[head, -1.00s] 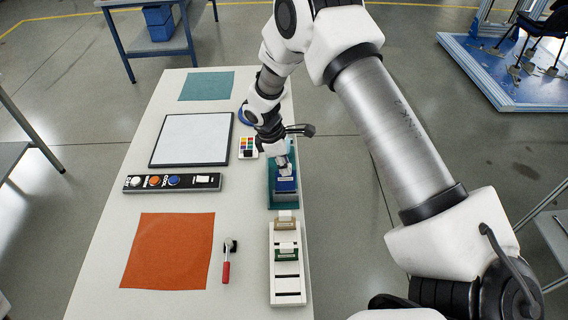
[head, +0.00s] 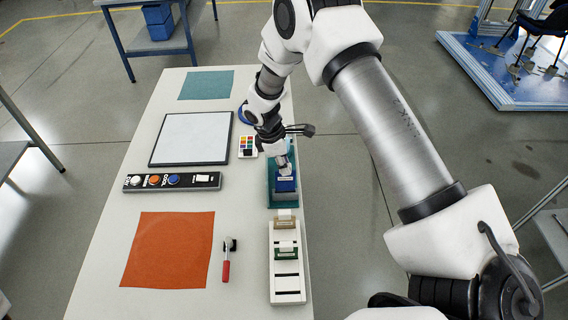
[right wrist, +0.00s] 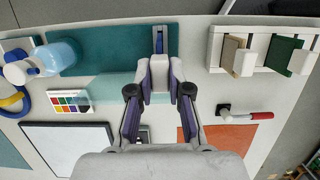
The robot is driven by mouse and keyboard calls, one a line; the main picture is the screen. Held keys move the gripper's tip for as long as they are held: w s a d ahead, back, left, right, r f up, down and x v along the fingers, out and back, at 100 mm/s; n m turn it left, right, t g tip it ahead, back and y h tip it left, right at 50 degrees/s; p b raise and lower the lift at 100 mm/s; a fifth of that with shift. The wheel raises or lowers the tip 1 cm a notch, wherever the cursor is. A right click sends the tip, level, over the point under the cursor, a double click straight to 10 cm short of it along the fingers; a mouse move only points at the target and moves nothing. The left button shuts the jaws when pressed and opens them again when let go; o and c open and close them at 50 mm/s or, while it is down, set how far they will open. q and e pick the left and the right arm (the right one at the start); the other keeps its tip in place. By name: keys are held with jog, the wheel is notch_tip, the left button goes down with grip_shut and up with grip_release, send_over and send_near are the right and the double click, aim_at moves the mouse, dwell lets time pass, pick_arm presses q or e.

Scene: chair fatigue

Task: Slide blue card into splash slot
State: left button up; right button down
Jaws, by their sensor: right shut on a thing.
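The blue card (head: 286,184) is at the teal tray on the table's right side. My right gripper (head: 284,168) is above it, its fingers shut on the card's pale tab. In the right wrist view the tab sits between the fingertips (right wrist: 160,72), with a narrow blue edge of the card (right wrist: 160,42) beyond. Whether the card touches the tray is hard to tell. The white slotted rack (head: 287,299) holds a tan card (head: 285,225) and a green card (head: 286,254); its nearer dark slots are empty. No splash label is readable. My left gripper is not in view.
The teal tray (right wrist: 110,45) lies beside a light blue bottle (right wrist: 60,56). A colour chart (head: 248,147), a framed white board (head: 192,138), a button panel (head: 172,182), an orange cloth (head: 168,250) and a red-handled tool (head: 226,268) lie to the left.

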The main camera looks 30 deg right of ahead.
jog(key=shift+w+a+b+x, duration=0.1)
jog(key=shift+a+b+x, duration=0.1)
jog(key=shift+b+x, duration=0.5)
jog(key=shift+w+a+b+x, duration=0.15)
jog(key=shift+b+x, duration=0.15)
jog(key=shift+x, duration=0.8)
jog(key=c, duration=1)
grip_release()
jog(key=shift+f, duration=0.1)
jog(key=v, duration=1.2)
jog(key=shift+a, duration=0.1)
jog(key=shift+w, duration=0.1)
jog(key=shift+f, duration=0.1)
